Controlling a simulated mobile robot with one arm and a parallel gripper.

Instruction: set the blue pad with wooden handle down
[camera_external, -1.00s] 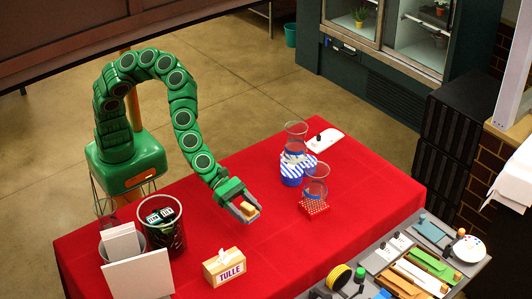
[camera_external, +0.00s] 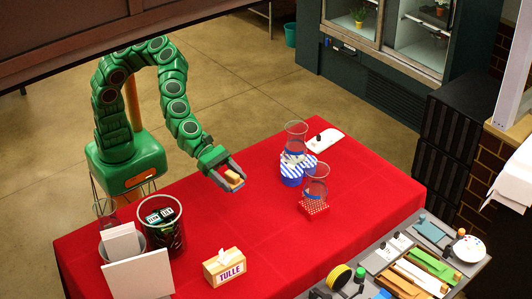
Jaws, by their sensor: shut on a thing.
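My gripper (camera_external: 235,182) is above the left-middle part of the red table (camera_external: 270,225). It is shut on the pad, whose tan wooden handle (camera_external: 233,177) shows between the fingers. The blue face of the pad is too small and hidden to make out clearly. The held pad appears apart from the tabletop, though its exact height is hard to tell.
A glass vase stands on a blue-striped base (camera_external: 291,174), another on a red dotted base (camera_external: 314,206). A white board (camera_external: 326,141) lies behind. The table's middle is clear.

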